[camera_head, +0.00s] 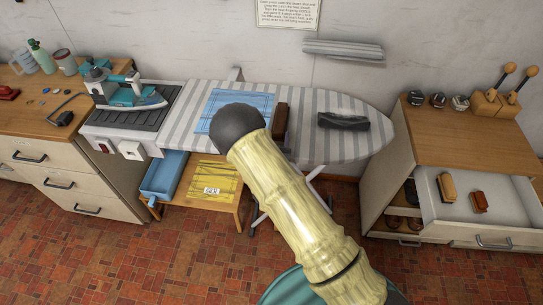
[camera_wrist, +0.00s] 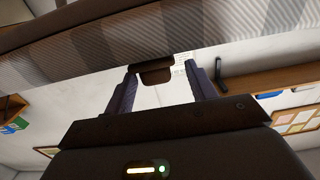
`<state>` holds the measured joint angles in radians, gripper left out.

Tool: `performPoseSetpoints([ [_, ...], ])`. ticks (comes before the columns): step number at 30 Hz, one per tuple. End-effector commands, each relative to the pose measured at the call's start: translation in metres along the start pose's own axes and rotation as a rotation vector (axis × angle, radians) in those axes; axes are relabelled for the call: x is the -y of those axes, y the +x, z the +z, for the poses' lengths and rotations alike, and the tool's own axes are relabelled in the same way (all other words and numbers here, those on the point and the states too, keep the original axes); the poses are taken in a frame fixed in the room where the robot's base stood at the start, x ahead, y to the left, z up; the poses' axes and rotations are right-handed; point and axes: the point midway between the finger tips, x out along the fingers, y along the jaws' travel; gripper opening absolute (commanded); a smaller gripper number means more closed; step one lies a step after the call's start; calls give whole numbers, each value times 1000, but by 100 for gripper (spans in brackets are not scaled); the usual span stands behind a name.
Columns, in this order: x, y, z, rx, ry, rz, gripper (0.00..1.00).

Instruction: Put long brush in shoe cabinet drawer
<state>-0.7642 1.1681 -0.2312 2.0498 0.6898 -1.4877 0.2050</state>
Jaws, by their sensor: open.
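A dark brown block-like piece, which looks like the long brush (camera_head: 281,122), is on the striped ironing board (camera_head: 345,147), partly hidden behind my arm. In the wrist view, a brown end of it (camera_wrist: 155,76) shows between the fingers of my gripper (camera_wrist: 163,82). The fingers are open, one on each side, with gaps visible. My gripper is hidden behind my arm in the head view. The shoe cabinet drawer (camera_head: 520,213) at the right is pulled open. A tan brush (camera_head: 446,187) and a red-brown brush (camera_head: 479,202) lie in it.
A dark folded cloth (camera_head: 343,121) and a blue checked cloth (camera_head: 213,110) lie on the board. An iron (camera_head: 135,97) stands at its left end. The cabinet top (camera_head: 440,134) carries polish tins and a wooden block with handles. Floor shows between board and cabinet.

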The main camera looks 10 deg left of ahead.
Motion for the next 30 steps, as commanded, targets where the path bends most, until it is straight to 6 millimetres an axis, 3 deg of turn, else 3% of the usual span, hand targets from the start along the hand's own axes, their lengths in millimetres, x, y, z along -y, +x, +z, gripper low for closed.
performPoseSetpoints([
  [9,-5,-61,3,2,-2,8,56],
  [13,-2,-78,2,1,0,3,56],
  [30,1,-85,0,0,0,-2,56],
])
